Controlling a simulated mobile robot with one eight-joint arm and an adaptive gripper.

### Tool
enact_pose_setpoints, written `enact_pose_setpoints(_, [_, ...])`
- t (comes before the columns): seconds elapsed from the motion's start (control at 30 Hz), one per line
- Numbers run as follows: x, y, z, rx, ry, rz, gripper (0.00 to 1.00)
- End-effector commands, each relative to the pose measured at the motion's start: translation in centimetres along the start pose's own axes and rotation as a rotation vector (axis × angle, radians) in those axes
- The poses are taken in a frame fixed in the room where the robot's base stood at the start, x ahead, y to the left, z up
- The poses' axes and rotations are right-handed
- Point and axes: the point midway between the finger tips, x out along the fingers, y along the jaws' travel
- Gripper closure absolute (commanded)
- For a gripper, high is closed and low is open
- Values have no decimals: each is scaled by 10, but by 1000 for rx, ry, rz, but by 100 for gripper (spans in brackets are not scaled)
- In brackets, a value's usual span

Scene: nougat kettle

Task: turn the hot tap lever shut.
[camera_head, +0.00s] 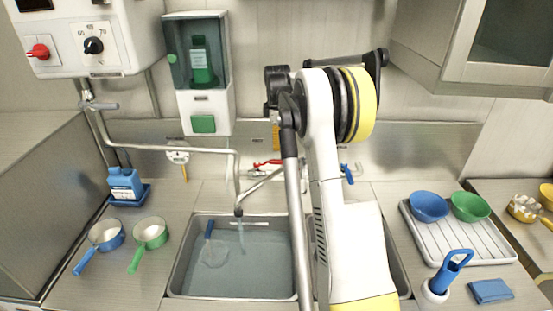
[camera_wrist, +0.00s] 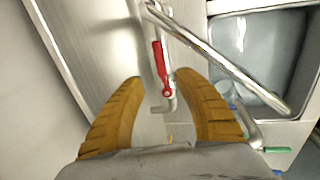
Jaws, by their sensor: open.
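The red hot tap lever (camera_head: 267,162) is on the tap behind the sink, left of my arm in the head view. In the wrist view the red lever (camera_wrist: 161,70) lies between and just beyond the fingertips of my gripper (camera_wrist: 162,77). My gripper is open, with its two ribbed orange fingers apart and nothing held. Whether a finger touches the lever I cannot tell. The blue lever (camera_head: 347,173) is right of my arm. A metal spout (camera_head: 262,185) reaches over the left basin, and a stream of water (camera_head: 241,235) shows below it. My arm hides the middle of the tap.
A bent pipe (camera_head: 165,149) hangs left of the tap. A soap dispenser (camera_head: 203,75) is on the wall. A drying tray (camera_head: 478,246) with bowls stands right; two pans (camera_head: 105,235) stand left.

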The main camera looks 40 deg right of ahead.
Motion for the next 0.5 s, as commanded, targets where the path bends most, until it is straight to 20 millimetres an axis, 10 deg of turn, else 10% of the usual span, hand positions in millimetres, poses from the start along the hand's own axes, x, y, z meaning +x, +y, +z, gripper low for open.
enact_pose_setpoints(0.5, [91, -1, -1, 2, 0, 1, 60])
